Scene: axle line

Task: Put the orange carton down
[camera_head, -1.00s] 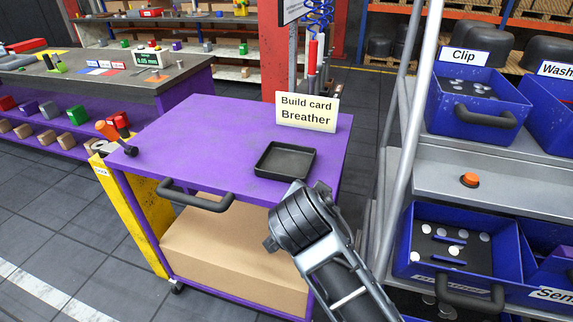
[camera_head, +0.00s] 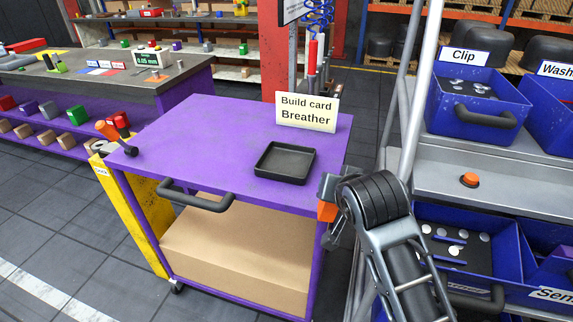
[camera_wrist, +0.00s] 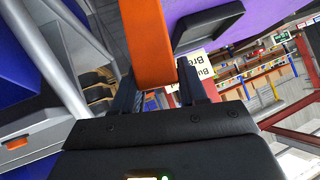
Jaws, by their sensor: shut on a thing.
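The orange carton (camera_wrist: 150,45) is held between the two fingers of my gripper (camera_wrist: 160,98) in the wrist view. In the head view a small part of the orange carton (camera_head: 326,211) shows beside my gripper (camera_head: 332,200), and the arm hides the rest. My gripper is shut on it, just off the right front corner of the purple cart top (camera_head: 205,135). The carton appears apart from the cart top. A black tray (camera_head: 284,163) lies on the cart top and also shows in the wrist view (camera_wrist: 208,26).
A card reading "Build card Breather" (camera_head: 306,113) stands at the cart's back right. The cart's left middle is clear. A black handle (camera_head: 196,196) runs along its front. Blue bins (camera_head: 478,105) fill the grey rack on the right, with a metal post (camera_head: 418,90) near my arm.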

